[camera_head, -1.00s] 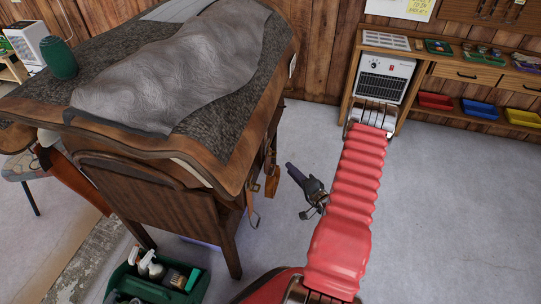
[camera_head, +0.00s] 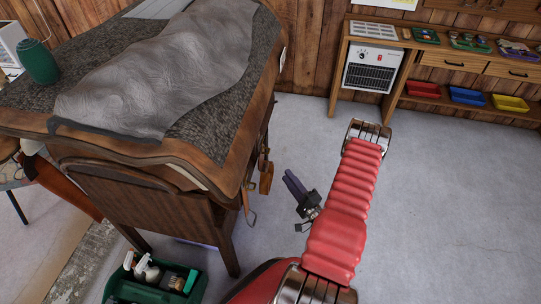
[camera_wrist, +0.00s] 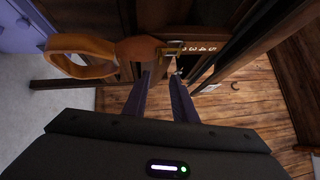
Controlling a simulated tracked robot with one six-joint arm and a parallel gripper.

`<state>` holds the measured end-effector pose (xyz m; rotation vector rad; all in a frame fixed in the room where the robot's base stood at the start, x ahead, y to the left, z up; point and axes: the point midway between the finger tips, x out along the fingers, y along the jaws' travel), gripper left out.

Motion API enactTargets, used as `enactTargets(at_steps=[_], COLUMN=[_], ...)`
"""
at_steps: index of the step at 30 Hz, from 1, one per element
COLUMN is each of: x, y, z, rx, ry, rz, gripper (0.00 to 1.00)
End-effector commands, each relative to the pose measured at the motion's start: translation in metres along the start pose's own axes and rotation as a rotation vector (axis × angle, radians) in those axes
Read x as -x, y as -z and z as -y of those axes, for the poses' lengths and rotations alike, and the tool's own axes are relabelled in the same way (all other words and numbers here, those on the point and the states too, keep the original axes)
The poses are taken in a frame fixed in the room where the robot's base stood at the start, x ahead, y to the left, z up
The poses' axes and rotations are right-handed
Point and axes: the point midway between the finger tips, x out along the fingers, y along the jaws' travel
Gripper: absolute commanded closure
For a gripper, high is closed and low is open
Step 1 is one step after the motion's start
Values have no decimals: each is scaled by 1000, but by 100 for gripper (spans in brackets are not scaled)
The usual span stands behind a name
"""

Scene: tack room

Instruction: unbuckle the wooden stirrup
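The wooden stirrup (camera_head: 266,178) hangs at the near right corner of the draped wooden stand. In the wrist view, the stirrup (camera_wrist: 75,68) is a tan loop at upper left, joined to a brown leather strap (camera_wrist: 138,48). A brass buckle (camera_wrist: 172,48) sits at the strap's end, beside a row of pale marks or holes. My gripper (camera_head: 289,174) is just right of the stirrup in the head view. The tips point toward the buckle; contact cannot be told.
The wooden stand (camera_head: 140,205) carries a grey cover (camera_head: 160,75) and a green canister (camera_head: 38,62). A green caddy of bottles (camera_head: 150,295) is on the floor by its leg. A heater (camera_head: 376,68) and workbench stand behind. The floor at right is clear.

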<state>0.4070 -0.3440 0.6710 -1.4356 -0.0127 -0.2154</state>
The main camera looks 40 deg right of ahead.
Motion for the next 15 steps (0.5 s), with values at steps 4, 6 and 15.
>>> enactTargets(at_steps=[4, 6, 15], x=[-14, -22, -65], y=[-1, -2, -2], z=[0, 0, 0], rx=[1, 1, 2], ry=[0, 0, 0], rz=[4, 4, 5], gripper=[75, 75, 75])
